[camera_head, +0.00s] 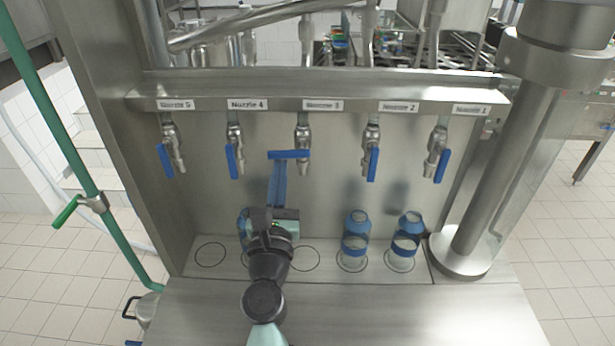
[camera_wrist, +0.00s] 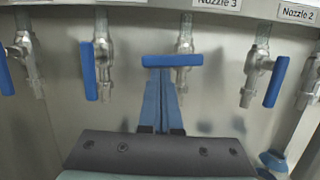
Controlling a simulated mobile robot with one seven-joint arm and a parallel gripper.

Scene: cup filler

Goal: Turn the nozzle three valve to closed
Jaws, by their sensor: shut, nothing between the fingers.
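The nozzle 3 valve (camera_head: 303,134) is the middle one of the row, under its label. Its blue handle (camera_head: 289,154) lies level across the pipe and reaches out to the left. It also shows level in the wrist view (camera_wrist: 172,60). My gripper (camera_head: 278,164) has long blue fingers that are shut with nothing between them. The fingertips (camera_wrist: 158,72) point up at the left half of the handle, just below it in the picture. I cannot tell whether they touch it.
The neighbouring nozzle 4 (camera_head: 236,160) and nozzle 2 (camera_head: 373,164) handles hang down close on either side. Two cups with blue bands (camera_head: 355,245) (camera_head: 402,249) stand on the marked circles below nozzles 2 and 1. A steel post (camera_head: 490,180) stands at the right.

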